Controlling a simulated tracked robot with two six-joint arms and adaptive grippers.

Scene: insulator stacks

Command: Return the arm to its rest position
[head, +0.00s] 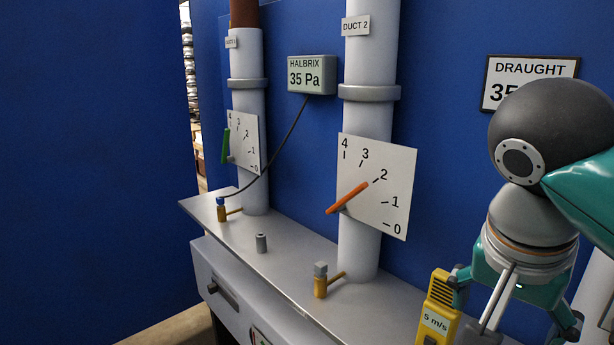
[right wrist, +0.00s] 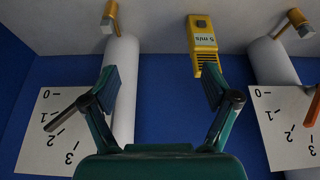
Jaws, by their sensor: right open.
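My right gripper (head: 515,314) is at the lower right of the head view, below the grey wrist joint and teal arm link. In the right wrist view its two teal fingers (right wrist: 162,82) are spread apart with nothing between them. A yellow meter (head: 438,308) marked "5 m/s" stands beside the left finger in the head view. The meter also shows in the right wrist view (right wrist: 203,43), just beyond one fingertip; I cannot tell whether they touch. My left gripper is not in view.
A grey ledge (head: 285,262) runs along the blue wall, with a small grey cylinder (head: 261,243) and brass valves. Duct 2 (head: 371,65) has a dial plate (head: 396,165) with an orange pointer. Duct 1 (head: 246,55) stands farther left. The arm partly covers the draught sign (head: 530,68).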

